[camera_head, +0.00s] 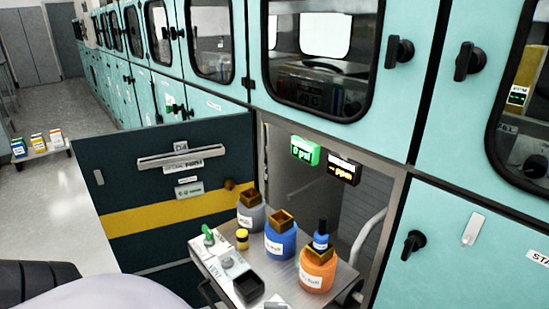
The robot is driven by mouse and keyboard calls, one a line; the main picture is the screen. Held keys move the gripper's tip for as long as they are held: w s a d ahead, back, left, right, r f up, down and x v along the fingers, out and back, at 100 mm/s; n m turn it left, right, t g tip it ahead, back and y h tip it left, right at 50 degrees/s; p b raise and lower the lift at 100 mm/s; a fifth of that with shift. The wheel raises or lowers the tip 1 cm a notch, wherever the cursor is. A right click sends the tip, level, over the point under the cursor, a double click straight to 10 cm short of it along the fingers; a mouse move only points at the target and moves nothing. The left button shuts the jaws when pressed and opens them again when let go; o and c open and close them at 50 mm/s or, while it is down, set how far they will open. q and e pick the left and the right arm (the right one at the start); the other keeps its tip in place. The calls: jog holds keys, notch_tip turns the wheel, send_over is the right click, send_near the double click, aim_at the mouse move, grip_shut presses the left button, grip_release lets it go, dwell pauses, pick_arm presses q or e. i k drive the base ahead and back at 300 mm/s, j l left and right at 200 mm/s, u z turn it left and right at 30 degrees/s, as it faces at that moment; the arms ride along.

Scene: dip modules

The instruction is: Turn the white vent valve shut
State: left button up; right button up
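A grey-white panel block sits at the left front of the pulled-out metal tray (335,290). On it is a small pale knob (227,262), which looks like the white vent valve; blurred lettering runs beside it. Whether it is open or shut is too small to tell. A green valve handle (209,236) stands upright behind it on the same block. Neither of my grippers is in view, and nothing touches the valves.
A grey bottle (250,218), a blue bottle (280,244) and an orange bottle (317,273) stand on the tray, with a small yellow-capped container (242,239). A green "0 psi" display (305,150) hangs above. An open dark door panel (165,240) stands left of the tray.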

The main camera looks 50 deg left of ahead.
aim_at(224, 254)
jog(key=u, duration=1.8)
